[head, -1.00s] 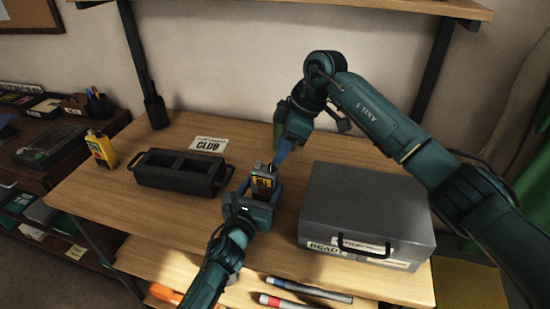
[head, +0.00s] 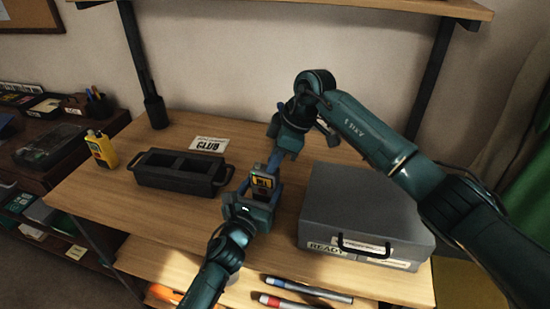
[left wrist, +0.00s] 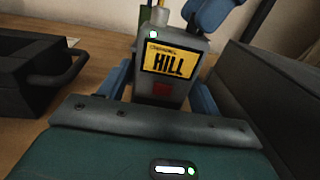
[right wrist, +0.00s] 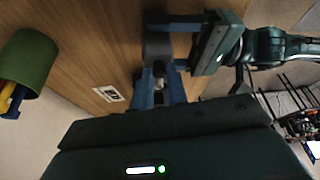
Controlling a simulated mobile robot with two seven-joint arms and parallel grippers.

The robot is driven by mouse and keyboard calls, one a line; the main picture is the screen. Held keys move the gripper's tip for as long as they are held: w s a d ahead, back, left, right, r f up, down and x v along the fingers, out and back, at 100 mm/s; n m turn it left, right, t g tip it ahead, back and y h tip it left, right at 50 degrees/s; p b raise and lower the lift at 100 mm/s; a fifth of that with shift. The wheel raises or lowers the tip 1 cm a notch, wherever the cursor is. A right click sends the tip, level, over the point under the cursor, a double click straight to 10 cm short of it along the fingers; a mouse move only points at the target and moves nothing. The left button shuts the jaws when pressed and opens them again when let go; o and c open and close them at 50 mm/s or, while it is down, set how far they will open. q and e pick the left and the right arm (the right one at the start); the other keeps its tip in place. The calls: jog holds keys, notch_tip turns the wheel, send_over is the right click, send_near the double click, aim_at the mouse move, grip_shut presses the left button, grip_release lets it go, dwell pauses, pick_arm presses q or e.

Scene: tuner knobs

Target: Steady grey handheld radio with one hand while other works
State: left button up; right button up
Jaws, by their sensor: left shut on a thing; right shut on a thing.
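The grey handheld radio (head: 262,185) stands upright on the desk, with a yellow label reading HILL and a lit green lamp in the left wrist view (left wrist: 168,65). My left gripper (head: 260,193) is shut on the radio's body, a finger on each side. My right gripper (head: 271,168) reaches down from behind to the radio's top.
A black divided tray (head: 180,170) is left of the radio, with a yellow radio (head: 101,149) beyond it. A grey metal case (head: 366,205) stands close on the right. A CLUB card (head: 209,144) lies behind. Markers (head: 308,289) lie on the lower shelf.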

grip_shut()
jog(key=n+g, duration=0.1)
jog(key=n, duration=0.1)
jog(key=n+g, duration=0.1)
jog(key=n, duration=0.1)
jog(key=shift+w+n, duration=0.2)
jog(key=shift+n, duration=0.2)
jog(key=n+g, duration=0.1)
jog(key=n, duration=0.2)
jog(key=n+h, duration=0.1)
jog(key=n, duration=0.1)
jog(key=shift+w+a+n+g, duration=0.1)
jog(key=shift+w+n+g, duration=0.05)
jog(key=shift+n+g, duration=0.25)
jog(key=o, duration=0.7)
grip_release()
